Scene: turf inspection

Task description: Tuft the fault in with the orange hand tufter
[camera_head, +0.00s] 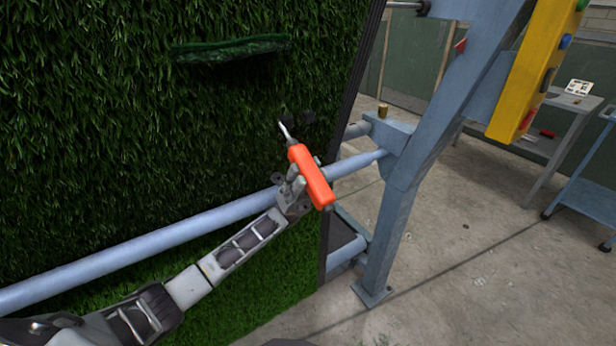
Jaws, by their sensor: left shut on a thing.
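The orange hand tufter (312,177) is in my left gripper (297,186), which is shut on its handle. The tufter is tilted, with its thin metal tip (285,131) pointing up and left toward the turf. I cannot tell whether the tip touches the turf. The green artificial turf (120,130) hangs as an upright sheet across the left half of the view. A small dark patch (308,117) shows on the turf just right of the tip; I cannot tell if it is the fault. My right gripper is not in view.
A blue steel frame post (400,190) stands at the right with a yellow control box (530,70). A green ledge (230,48) juts from the upper turf.

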